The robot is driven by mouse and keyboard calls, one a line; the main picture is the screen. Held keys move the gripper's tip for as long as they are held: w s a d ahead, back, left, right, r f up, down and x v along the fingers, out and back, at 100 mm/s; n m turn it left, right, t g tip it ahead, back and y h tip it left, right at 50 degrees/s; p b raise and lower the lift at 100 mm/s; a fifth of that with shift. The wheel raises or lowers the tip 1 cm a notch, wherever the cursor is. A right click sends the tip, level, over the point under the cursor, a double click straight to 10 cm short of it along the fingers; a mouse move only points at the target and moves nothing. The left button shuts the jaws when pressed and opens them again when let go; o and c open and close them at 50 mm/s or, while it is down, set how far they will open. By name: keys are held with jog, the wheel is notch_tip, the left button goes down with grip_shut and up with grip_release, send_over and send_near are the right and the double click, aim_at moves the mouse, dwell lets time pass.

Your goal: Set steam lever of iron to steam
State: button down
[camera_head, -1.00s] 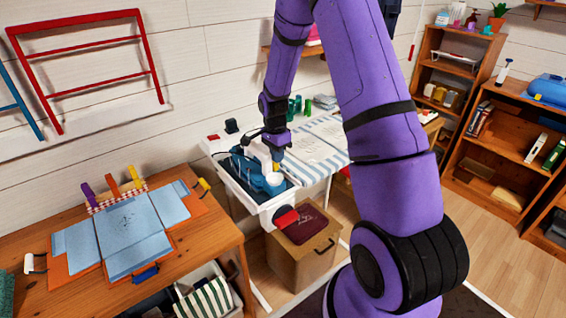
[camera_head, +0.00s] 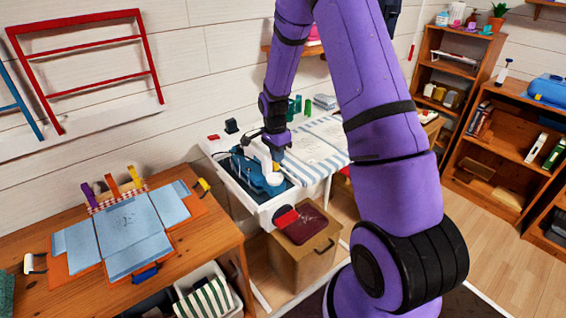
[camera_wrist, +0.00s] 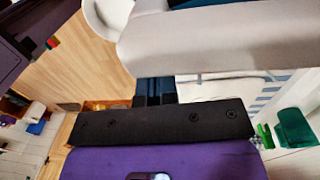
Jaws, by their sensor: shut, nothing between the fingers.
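The blue iron (camera_head: 252,179) rests on the dark tray at the near left end of the ironing board, with a pale upright part (camera_head: 263,156) and a small white round part (camera_head: 275,179). My gripper (camera_head: 276,161) points down at the iron's right side, close to these parts. In the wrist view my dark fingers (camera_wrist: 156,91) are together with nothing between them, and their tips run up to a large pale grey piece (camera_wrist: 225,42), probably part of the iron. I cannot tell whether they touch it. The steam lever and its setting cannot be made out.
The striped ironing board (camera_head: 318,142) extends right, with green items behind it. A wooden table (camera_head: 205,238) with folded blue cloth stands at left. Shelves stand far right, and the wall is close behind.

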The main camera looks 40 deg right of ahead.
jog(key=shift+r, duration=0.1)
jog(key=shift+r, duration=0.7)
